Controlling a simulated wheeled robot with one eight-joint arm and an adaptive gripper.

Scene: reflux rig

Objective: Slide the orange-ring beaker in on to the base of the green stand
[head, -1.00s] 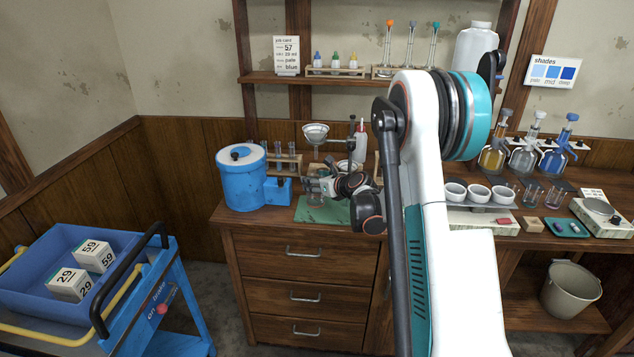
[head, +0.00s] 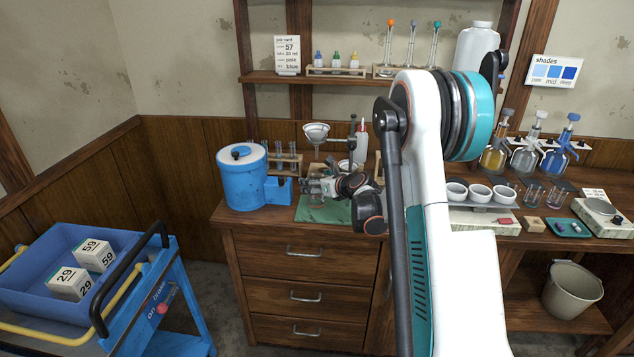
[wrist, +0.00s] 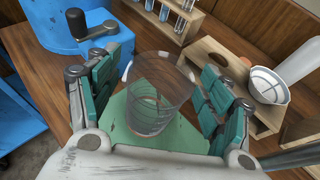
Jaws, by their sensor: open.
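A clear glass beaker (wrist: 160,92) stands between my gripper's spread fingers in the wrist view, over a green surface (wrist: 188,138). A faint brownish band shows low on the glass; I cannot tell whether it is the orange ring. My gripper (wrist: 158,92) is open, with a teal pad on each side of the beaker and a gap visible on each side. In the head view my gripper (head: 312,188) is low over the green sheet (head: 322,211) at the bench's left part and mostly hides the beaker.
A blue drum (head: 241,180) with a crank stands left of my gripper. A test tube rack (head: 285,160) is behind. A funnel (head: 316,130) and a wooden rack with a white funnel (wrist: 268,86) stand close by. White cups (head: 478,193) are to the right.

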